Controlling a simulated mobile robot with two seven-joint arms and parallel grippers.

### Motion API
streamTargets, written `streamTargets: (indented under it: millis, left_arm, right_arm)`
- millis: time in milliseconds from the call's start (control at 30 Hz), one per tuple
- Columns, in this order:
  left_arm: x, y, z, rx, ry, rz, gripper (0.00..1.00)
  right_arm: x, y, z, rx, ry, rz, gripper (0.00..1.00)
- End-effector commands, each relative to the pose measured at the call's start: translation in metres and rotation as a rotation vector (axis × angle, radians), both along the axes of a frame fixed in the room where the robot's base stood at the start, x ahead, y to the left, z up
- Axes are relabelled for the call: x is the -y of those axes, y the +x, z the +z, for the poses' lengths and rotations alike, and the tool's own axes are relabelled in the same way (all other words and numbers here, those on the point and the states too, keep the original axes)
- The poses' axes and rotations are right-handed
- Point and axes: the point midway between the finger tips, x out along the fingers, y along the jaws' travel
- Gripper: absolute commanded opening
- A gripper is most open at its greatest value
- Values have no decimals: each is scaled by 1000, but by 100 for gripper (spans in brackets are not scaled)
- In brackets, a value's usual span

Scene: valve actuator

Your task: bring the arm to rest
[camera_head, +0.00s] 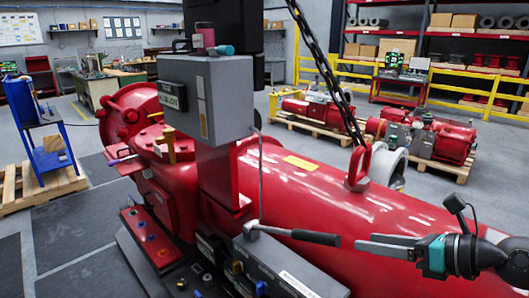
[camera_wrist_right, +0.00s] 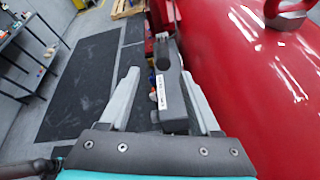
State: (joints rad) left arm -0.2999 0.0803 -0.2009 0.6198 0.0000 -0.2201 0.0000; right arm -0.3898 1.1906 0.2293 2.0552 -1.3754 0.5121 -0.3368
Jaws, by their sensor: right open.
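My right gripper (camera_head: 363,243) comes in from the right in the head view, in front of the big red valve actuator (camera_head: 330,205). Its fingers point left, just right of the dark grip of a hand lever (camera_head: 315,237), with a small visible gap. In the right wrist view the two grey fingers (camera_wrist_right: 160,74) are spread apart. A dark grey labelled block (camera_wrist_right: 173,100) shows between them in the picture, and I cannot tell its distance. Nothing is seen gripped. My left gripper is in neither view.
A grey control box (camera_head: 218,98) stands on a red post on the actuator. A chain ends at a red lifting eye (camera_head: 358,168). A blue stand (camera_head: 45,140) is at left. Pallets with red machines (camera_head: 440,140) are behind. Dark mats (camera_wrist_right: 80,85) cover open floor.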

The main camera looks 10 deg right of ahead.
Motion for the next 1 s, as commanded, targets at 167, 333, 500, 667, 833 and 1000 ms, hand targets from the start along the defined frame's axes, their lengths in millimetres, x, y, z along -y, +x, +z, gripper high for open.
streamTargets:
  millis: [167,333,500,667,833,1000]
  left_arm:
    - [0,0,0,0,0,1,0]
    - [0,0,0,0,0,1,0]
    - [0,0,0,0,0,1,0]
    - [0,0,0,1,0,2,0]
    - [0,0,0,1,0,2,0]
    - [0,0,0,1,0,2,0]
  right_arm:
    - [-17,4,19,45,376,-159,64]
    - [-4,6,32,56,835,-427,64]
    - [27,-3,11,5,1249,-758,64]
    - [46,-28,-41,-110,1578,-1118,64]
    - [34,-73,-111,-308,1832,-1538,64]
    - [-10,-127,-167,-565,1942,-1926,64]
